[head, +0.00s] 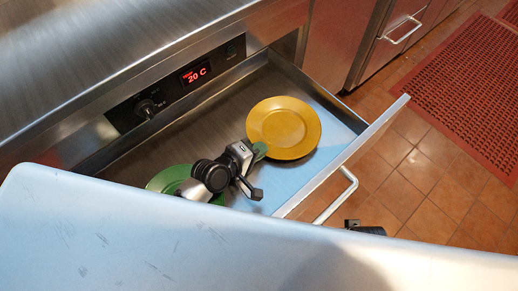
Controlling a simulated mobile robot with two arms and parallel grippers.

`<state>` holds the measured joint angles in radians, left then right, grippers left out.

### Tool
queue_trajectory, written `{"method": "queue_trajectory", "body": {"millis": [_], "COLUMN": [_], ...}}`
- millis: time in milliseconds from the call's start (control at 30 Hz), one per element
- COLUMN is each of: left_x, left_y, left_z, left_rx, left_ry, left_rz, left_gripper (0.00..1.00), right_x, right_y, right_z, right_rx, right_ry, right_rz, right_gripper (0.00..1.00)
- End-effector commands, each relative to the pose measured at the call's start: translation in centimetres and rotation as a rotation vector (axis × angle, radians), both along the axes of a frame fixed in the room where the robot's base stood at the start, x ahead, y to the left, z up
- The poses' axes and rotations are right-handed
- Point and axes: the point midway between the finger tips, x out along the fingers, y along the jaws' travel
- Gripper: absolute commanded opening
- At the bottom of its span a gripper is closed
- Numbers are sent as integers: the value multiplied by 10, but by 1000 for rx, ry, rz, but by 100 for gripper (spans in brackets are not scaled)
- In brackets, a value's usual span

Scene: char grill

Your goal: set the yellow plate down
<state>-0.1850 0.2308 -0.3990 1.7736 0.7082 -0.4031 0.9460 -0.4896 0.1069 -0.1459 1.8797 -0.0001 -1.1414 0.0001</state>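The yellow plate (284,127) lies in the right part of the open drawer and looks flat. A green plate (168,178) is at the drawer's left, partly hidden by my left gripper and the pale blue surface in front. My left gripper (258,172) is over the drawer between the two plates. Its fingers are spread, with nothing seen between them. One fingertip, greenish, is right at the yellow plate's lower left rim; I cannot tell whether they touch. A small black part beside the drawer handle may belong to my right gripper (366,229); its fingers are not clear.
The steel drawer (345,164) is pulled out under a counter (110,45) with a knob and a red display reading 20 C. Its bar handle (337,198) sticks out over the tiled floor. A red mat (455,85) lies at the upper right. Bare drawer floor shows behind the plates.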

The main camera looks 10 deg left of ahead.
Motion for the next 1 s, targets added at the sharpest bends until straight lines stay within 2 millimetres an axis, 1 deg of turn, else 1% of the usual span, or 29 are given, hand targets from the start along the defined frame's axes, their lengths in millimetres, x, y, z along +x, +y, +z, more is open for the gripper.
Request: {"method": "queue_trajectory", "body": {"millis": [100, 267, 300, 400, 433, 467, 767, 800, 867, 1000], "left_x": [1, 1, 0, 0, 0, 0, 0, -3, -10, -32], "left_y": [0, 0, 0, 0, 0, 0, 0, 2, 8, 25], "left_z": [2, 0, -2, -2, -2, -2, 1, 2, 6, 17], "left_rx": [-2, -2, 1, 0, 0, 0, 0, 2, 3, 4], "left_ry": [-5, -5, -1, 0, 0, 0, 0, 1, 2, 2], "left_rz": [1, 1, 0, 0, 0, 0, 0, 0, 0, -1], "left_gripper": [0, 0, 8, 23, 28, 30, 30, 30, 30, 30], "right_x": [0, 1, 1, 1, 1, 1, 1, 1, -3, -8], "right_y": [0, 0, 0, 0, 0, 0, 1, 0, -1, -1], "right_z": [0, 2, 4, 4, 4, 4, 4, 3, -8, -27], "right_rx": [0, 0, 1, 1, 1, 1, 1, 1, -2, -2], "right_ry": [1, -2, -4, -4, -4, -4, -5, -5, 9, 20], "right_rz": [0, 0, 0, 0, 0, 0, 0, 0, 1, 3], "right_gripper": [44, 44, 44, 44, 44, 44, 44, 44, 44, 44]}}
